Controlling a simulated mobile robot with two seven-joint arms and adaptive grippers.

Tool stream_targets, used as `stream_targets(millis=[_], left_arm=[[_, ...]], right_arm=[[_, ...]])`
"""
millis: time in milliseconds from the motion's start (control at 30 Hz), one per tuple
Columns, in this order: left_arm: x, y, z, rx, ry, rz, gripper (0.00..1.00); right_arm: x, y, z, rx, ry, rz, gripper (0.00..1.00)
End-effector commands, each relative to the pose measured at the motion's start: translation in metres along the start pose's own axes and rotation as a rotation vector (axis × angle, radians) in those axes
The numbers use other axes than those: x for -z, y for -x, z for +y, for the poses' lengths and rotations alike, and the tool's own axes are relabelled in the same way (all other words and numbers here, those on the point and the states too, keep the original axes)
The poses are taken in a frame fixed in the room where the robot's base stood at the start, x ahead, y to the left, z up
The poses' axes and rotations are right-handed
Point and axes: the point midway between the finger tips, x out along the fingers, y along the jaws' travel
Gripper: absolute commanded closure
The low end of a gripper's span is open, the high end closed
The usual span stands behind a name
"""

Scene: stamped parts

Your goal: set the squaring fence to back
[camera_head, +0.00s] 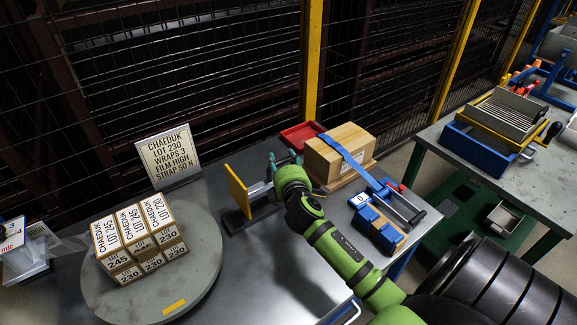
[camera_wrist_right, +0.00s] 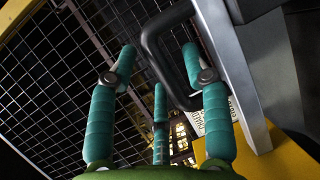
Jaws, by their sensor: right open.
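The squaring fence appears to be the upright yellow plate (camera_head: 237,191) on a dark base at the middle of the table. My right gripper (camera_head: 277,170) is just to the right of the plate in the head view and hides part of the fence's fitting. In the right wrist view, the gripper's teal fingers (camera_wrist_right: 158,68) are spread open. A black loop handle (camera_wrist_right: 151,50) passes between them, beside a grey bar and yellow surface (camera_wrist_right: 290,152). I cannot tell whether any finger touches the handle. My left gripper is not in view.
A blue-strapped carton (camera_head: 332,152) and a red tray (camera_head: 301,135) are right of the gripper. A blue strapping tool (camera_head: 377,231) lies at the table's right. A round turntable (camera_head: 110,292) bears several cartons at left. A sign (camera_head: 168,155) and mesh fence stand behind.

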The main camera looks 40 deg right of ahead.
Motion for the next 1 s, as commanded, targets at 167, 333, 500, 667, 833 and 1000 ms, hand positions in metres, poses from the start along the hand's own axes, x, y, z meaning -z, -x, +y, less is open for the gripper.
stream_targets(millis=[167,333,500,667,833,1000], left_arm=[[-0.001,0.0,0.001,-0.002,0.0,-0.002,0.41],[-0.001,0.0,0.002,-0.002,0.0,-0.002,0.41],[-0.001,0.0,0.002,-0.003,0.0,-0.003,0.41],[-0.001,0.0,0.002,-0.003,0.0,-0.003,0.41],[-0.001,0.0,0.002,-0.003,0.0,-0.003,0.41],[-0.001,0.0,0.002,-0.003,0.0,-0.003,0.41]], right_arm=[[0.0,0.037,-0.002,0.004,-0.001,0.0,0.51],[-0.001,0.073,-0.002,0.004,-0.002,-0.001,0.51],[-0.002,0.097,-0.001,0.003,-0.001,-0.003,0.51],[-0.002,0.106,-0.001,0.003,-0.002,-0.004,0.51],[-0.002,0.107,0.0,0.002,-0.001,-0.004,0.51],[-0.002,0.107,0.0,0.002,-0.001,-0.004,0.51]])
